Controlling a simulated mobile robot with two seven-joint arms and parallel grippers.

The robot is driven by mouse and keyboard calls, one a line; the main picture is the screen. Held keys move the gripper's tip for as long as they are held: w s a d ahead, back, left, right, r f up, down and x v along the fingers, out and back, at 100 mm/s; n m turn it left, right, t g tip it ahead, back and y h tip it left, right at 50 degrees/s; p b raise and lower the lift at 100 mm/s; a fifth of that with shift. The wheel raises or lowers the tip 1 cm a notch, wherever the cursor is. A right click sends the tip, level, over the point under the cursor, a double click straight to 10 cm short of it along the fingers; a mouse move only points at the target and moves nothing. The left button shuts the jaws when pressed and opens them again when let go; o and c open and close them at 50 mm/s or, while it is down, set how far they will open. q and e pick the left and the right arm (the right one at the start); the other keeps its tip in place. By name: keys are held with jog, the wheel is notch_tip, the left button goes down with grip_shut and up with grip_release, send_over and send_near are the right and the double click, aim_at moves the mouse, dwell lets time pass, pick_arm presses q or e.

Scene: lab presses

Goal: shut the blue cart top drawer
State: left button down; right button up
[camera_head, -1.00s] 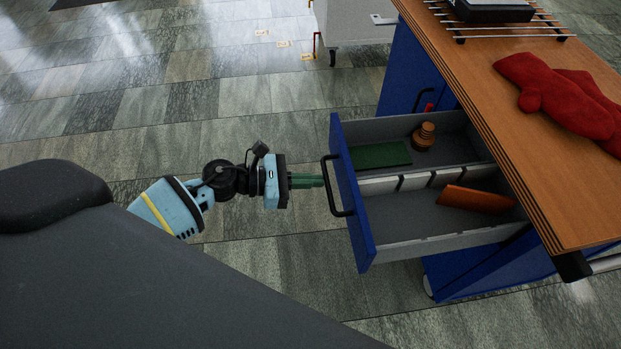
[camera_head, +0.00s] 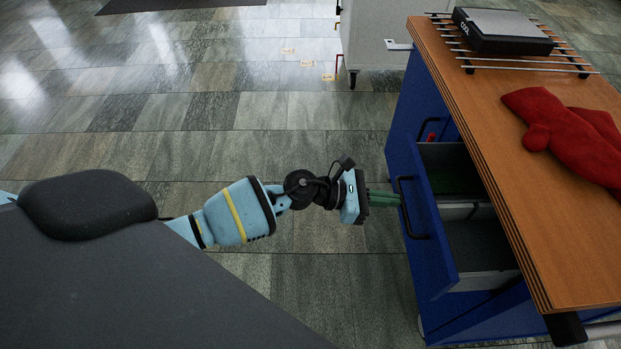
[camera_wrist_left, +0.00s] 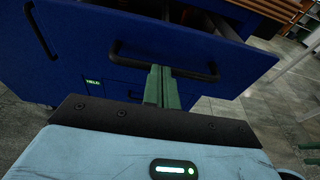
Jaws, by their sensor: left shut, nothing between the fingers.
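The blue cart (camera_head: 402,110) stands at the right in the head view, and its top drawer (camera_head: 428,222) is partly open. The drawer's black handle (camera_head: 408,208) faces my left gripper (camera_head: 396,199). The gripper is shut and empty, and its green fingertips are at the handle and drawer front. Whether the tips touch the front is hard to tell. My right gripper is not in view.
The cart's wooden top (camera_head: 500,190) overhangs the drawer and carries red mitts (camera_head: 570,130) and a dark device (camera_head: 503,30) on a metal rack. Inside the drawer a green item (camera_head: 455,180) shows. A grey cabinet (camera_head: 375,35) stands behind. The floor to the left is clear.

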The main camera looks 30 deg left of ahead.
pick_arm(q)
jog(key=b, duration=0.3)
send_near(467, 201)
jog(key=x, duration=0.4)
jog(key=shift+w+f, duration=0.1)
jog(key=shift+f, duration=0.15)
jog(key=shift+w+d, duration=0.35)
jog(key=shift+d, duration=0.25)
jog(key=shift+r, duration=0.2)
